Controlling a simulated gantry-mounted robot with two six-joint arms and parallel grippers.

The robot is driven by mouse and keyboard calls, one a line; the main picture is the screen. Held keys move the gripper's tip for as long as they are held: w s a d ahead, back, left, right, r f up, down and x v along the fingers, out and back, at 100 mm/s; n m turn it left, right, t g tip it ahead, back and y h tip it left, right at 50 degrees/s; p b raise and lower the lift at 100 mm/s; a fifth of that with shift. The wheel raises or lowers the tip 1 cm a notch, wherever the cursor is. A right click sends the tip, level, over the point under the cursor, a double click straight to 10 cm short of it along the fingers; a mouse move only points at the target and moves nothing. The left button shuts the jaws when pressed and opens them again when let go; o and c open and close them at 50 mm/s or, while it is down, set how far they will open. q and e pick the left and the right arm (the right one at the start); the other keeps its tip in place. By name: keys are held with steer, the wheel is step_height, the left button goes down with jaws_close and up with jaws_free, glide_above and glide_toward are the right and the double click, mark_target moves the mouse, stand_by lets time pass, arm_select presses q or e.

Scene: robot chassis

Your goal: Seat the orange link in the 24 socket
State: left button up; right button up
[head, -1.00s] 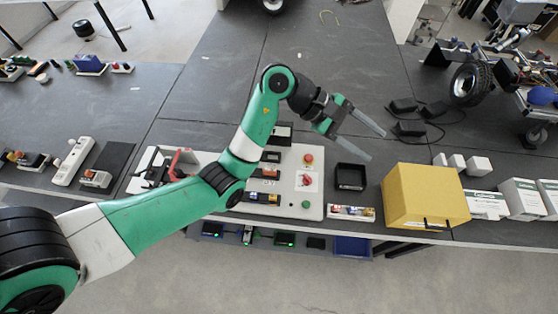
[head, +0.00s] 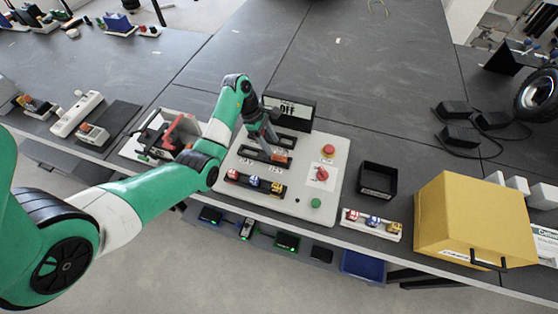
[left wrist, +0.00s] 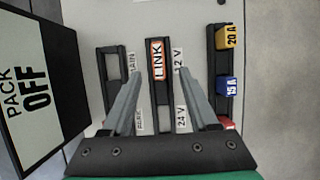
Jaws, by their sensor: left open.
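The orange link (left wrist: 157,58), marked LINK, sits in the end of a black slotted strip beside the 12 V label; it also shows in the head view (head: 279,159). The strip's other end, the 24 socket (left wrist: 158,118), is beside the 24 V label and shows no link; its near part is hidden by my gripper. My left gripper (left wrist: 162,78) is open and empty, its fingers on either side of the strip. In the head view my left gripper (head: 270,138) is just over the panel at this strip. My right gripper is not in view.
A second strip (left wrist: 113,70) marked MAIN and PARK lies alongside. A PACK OFF display (head: 289,111) stands behind. A fuse row (head: 255,184) lies in front. The panel (head: 328,200) also carries red and green buttons. A black tray (head: 378,181) and yellow box (head: 470,220) stand right.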

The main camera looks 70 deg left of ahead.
mark_target(277, 153)
arm_select(q)
steer(key=shift+w+d+f, duration=0.15)
steer(key=shift+w+f, duration=0.05)
steer(key=shift+f, duration=0.35)
steer(key=b+x, duration=0.2)
steer(key=x, duration=0.2)
steer(key=shift+f, duration=0.3)
steer(key=shift+w+d+f, duration=0.1)
steer(key=shift+w+f, duration=0.1)
steer(key=shift+f, duration=0.1)
steer(key=shift+c, duration=0.3)
jaws_close()
